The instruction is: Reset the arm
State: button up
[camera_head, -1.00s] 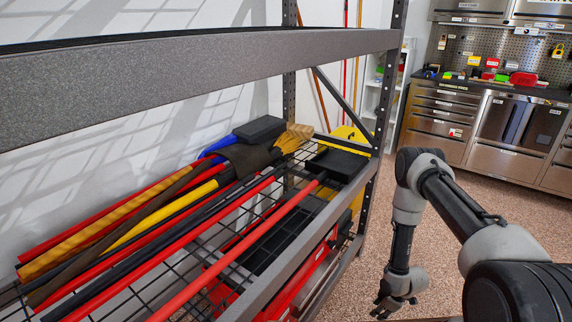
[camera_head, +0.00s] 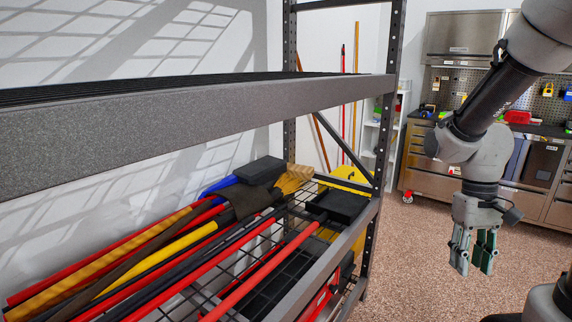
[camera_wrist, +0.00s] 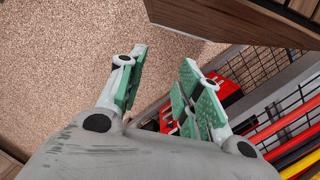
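My gripper (camera_head: 474,252) hangs fingers down at the right in the head view, to the right of the shelf rack and over the speckled floor. Its two green-padded fingers are apart with nothing between them. In the wrist view the gripper (camera_wrist: 162,75) also shows open and empty, with bare floor beyond the gap. My arm comes in from the upper right of the head view, bent at the wrist above the gripper.
A grey steel rack (camera_head: 220,118) fills the left, its wire shelf holding long-handled tools (camera_head: 150,262) and a black tray (camera_head: 338,205). A steel toolchest (camera_head: 425,160) stands behind. Floor lies right of the rack.

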jog(key=s+a+r+t, duration=0.1)
jog(key=s+r+t, duration=0.2)
jog(key=r, duration=0.3)
jog(key=s+a+r+t, duration=0.1)
jog(key=s+r+t, duration=0.2)
jog(key=r, duration=0.4)
jog(key=shift+r+t, duration=0.15)
jog(key=shift+t, duration=0.25)
